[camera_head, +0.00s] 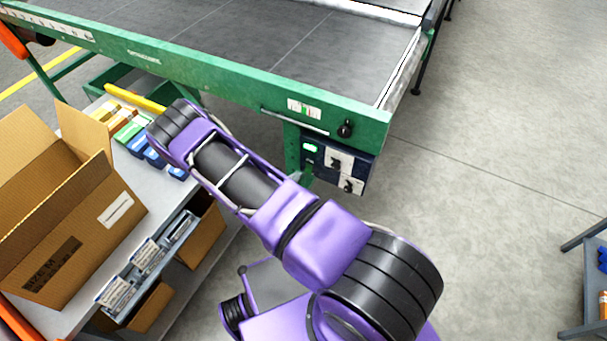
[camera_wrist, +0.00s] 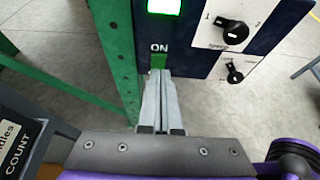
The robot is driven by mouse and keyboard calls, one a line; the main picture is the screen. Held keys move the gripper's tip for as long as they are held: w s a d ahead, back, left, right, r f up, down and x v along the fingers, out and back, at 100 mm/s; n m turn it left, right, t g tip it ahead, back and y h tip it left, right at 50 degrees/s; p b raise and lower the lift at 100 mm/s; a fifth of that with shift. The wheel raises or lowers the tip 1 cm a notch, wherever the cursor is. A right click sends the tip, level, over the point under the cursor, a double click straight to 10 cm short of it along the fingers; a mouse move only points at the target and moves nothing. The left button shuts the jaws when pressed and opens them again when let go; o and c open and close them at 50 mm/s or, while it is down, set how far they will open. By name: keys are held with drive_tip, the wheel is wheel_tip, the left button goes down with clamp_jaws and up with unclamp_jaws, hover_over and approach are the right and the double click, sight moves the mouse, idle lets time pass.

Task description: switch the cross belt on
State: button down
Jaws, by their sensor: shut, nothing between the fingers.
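The cross belt's dark blue control box (camera_head: 362,167) hangs under the green conveyor frame; it also shows close up in the wrist view (camera_wrist: 192,50). A green lamp (camera_wrist: 163,6) on it is lit, and it glows in the head view too (camera_head: 310,147). Below the lamp is an "ON" label (camera_wrist: 159,48) with a green piece (camera_wrist: 158,61) under it. My gripper (camera_wrist: 160,73) is shut and empty, its fingertips at the lower edge of this green piece and partly covering it. I cannot tell whether they touch. The head view does not show my gripper.
Two white plates with black knobs, an upper one (camera_wrist: 235,33) and a lower one (camera_wrist: 234,77), sit right of the label. A green post (camera_wrist: 118,50) stands close left. A cardboard box (camera_head: 60,225) stands on the left table. Open floor (camera_head: 480,200) lies right.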

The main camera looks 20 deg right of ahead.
drive_tip(key=s+a+r, duration=0.3)
drive_tip(key=a+r, duration=0.1)
drive_tip(key=shift+a+r, duration=0.25)
idle(0.3)
